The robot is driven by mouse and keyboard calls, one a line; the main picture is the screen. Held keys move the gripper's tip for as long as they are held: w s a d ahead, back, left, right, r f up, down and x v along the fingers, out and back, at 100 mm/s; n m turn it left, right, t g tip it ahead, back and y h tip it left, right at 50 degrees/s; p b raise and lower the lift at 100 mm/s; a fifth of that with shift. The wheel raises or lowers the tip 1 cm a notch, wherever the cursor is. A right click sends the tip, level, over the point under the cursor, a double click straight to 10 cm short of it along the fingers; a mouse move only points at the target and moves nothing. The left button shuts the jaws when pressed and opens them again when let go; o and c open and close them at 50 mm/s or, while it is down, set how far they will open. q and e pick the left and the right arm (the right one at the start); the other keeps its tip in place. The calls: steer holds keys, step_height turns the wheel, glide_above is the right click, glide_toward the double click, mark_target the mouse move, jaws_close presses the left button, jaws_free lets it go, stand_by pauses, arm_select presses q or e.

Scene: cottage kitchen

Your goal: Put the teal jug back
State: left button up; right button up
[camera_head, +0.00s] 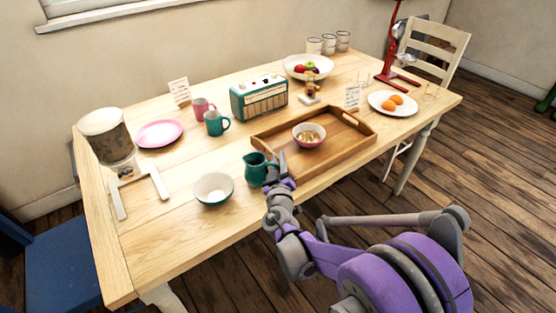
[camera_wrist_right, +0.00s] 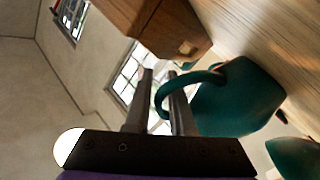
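The teal jug (camera_head: 256,170) stands upright on the table's front edge area, just left of the wooden tray (camera_head: 342,160). My right gripper (camera_head: 276,168) is at the jug's right side, where its handle is. In the right wrist view the jug (camera_wrist_right: 240,104) is large and its handle loops around one finger of the gripper (camera_wrist_right: 160,72). Part of the handle lies between the two fingers, with a gap still showing, so the gripper looks open. My left gripper is out of view.
A bowl (camera_head: 213,189) stands close left of the jug. The tray holds a pink bowl (camera_head: 309,137). Behind are a teal mug (camera_head: 214,124), pink mug (camera_head: 201,108), radio (camera_head: 259,97) and pink plate (camera_head: 159,133). Table between bowl and mugs is clear.

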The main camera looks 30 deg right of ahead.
steer(key=shift+o, duration=1.2)
steer(key=shift+r, duration=0.15)
